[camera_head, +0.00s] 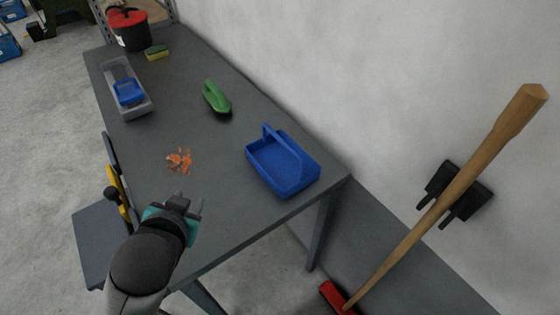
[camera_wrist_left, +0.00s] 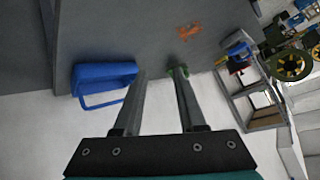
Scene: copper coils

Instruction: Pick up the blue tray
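A blue tray with an upright carrying handle (camera_head: 282,168) stands on the grey table (camera_head: 215,185) near its right corner. It also shows in the left wrist view (camera_wrist_left: 103,78), left of the fingers. A smaller blue box (camera_head: 128,92) sits inside a grey tray (camera_head: 119,75) at the table's left side. My left gripper (camera_head: 190,204) is over the table's near edge, left of the handled tray and apart from it. In the left wrist view its two fingers (camera_wrist_left: 159,75) stand apart with nothing between them. My right gripper is not in view.
Orange scraps (camera_head: 179,160) and a green brush (camera_head: 216,98) lie on the table. A red-and-black bucket (camera_head: 129,30) and a yellow-green sponge (camera_head: 157,53) are at the far end. A wall runs behind; a wooden-handled broom (camera_head: 440,205) stands right. Table between gripper and handled tray is clear.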

